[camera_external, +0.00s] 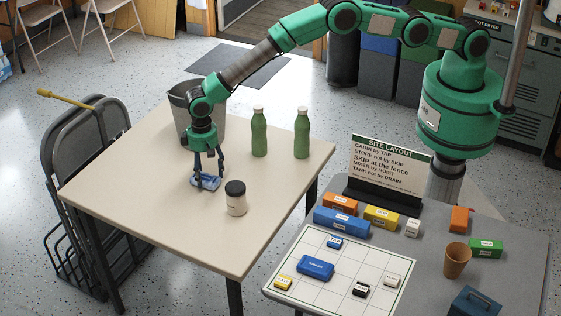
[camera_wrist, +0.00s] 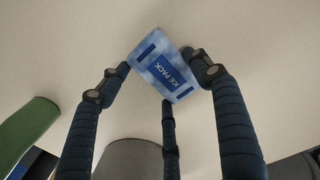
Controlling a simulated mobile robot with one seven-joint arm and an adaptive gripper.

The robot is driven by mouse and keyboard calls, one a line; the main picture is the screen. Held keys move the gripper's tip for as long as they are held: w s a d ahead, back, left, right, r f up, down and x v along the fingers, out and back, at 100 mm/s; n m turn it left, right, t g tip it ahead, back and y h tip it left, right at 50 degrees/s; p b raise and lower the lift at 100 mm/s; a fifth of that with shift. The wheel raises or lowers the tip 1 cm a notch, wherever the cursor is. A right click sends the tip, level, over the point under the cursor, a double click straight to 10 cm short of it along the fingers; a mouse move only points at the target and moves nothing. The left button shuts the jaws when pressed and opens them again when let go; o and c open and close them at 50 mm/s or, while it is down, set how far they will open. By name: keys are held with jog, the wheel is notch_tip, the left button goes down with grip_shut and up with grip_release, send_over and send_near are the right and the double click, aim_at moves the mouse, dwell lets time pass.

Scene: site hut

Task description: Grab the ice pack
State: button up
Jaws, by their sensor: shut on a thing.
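The ice pack (camera_wrist: 163,66) is a pale blue pouch with dark blue patches and an ICE PACK label. In the external view the ice pack (camera_external: 207,183) is at the beige table's surface, left of the white jar; I cannot tell whether it is lifted slightly. My gripper (camera_external: 208,172) points down over it. In the wrist view the dark fingers of my gripper (camera_wrist: 167,80) close on the pack from both sides and below, and their tips cover parts of its edges.
A white jar with a dark lid (camera_external: 236,198) stands close to the right of the gripper. Two green bottles (camera_external: 259,133) (camera_external: 301,134) stand farther back. A second table (camera_external: 507,262) holds a site layout board and blocks. The beige table's front is clear.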

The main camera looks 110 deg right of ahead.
aim_at(206, 175)
notch_tip(206, 175, up, 3)
jog(key=s, duration=0.5)
jog(key=s+r+p, duration=0.1)
jog(key=s, duration=0.4)
jog(key=s+p, duration=0.1)
jog(key=s, duration=0.5)
jog(key=shift+r, duration=0.2)
